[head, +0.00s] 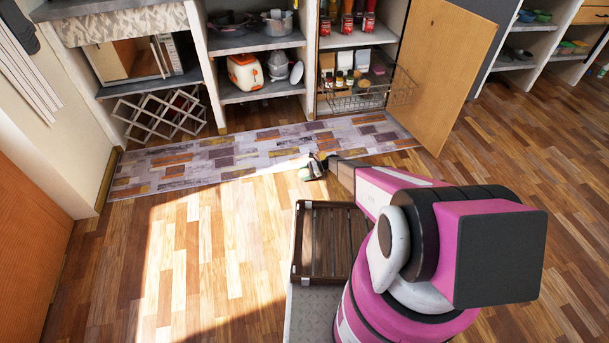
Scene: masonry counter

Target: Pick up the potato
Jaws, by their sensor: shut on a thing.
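My gripper (314,167) is at the end of my outstretched pink arm, over the front edge of the patterned rug in the head view. It is shut on a small pale, greenish-looking thing (304,174), most likely the potato, though it is too small and too covered by the jaws to be sure. I cannot tell how high above the floor it is. No other potato is clearly visible.
A dark slatted crate (297,245) stands just before my arm. The patterned rug (160,170) runs along open shelves (260,95). An open wooden door (448,75) and a pulled-out wire basket (365,97) jut out at right. The wooden floor at left (200,265) is clear.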

